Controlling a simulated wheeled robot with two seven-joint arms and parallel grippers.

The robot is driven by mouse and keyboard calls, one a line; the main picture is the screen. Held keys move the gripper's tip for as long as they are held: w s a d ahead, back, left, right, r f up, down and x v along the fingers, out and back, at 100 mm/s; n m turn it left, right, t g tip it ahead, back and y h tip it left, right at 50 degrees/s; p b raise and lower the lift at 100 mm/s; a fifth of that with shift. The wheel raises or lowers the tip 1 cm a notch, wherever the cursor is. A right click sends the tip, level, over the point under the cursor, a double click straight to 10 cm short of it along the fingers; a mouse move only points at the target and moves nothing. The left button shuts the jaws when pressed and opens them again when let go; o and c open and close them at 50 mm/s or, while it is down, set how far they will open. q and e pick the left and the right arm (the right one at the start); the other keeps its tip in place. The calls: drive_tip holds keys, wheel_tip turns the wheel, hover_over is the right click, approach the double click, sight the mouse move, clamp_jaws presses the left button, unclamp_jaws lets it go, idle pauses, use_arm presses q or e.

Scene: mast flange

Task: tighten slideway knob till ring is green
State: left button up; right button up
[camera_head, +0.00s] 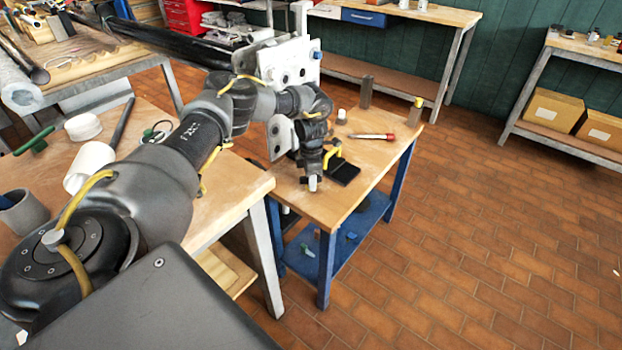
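No green ring shows there. My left gripper (313,182) points down over the small table, in front of the plate and below that blue part. Its fingers are too small to show whether they are open or shut. My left arm hides part of the plate. My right gripper is out of view.
The small table (350,205) holds a red-handled screwdriver (372,136), two upright blocks (366,92) and a black pad (343,171). A bench (225,205) at left holds a white cylinder (85,165) and a green handle (35,141).

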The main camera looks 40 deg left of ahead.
use_arm(q)
drive_tip(key=shift+r, duration=0.1)
wheel_tip(320, 180, up, 5)
drive_tip(key=p, duration=0.4)
idle(0.3)
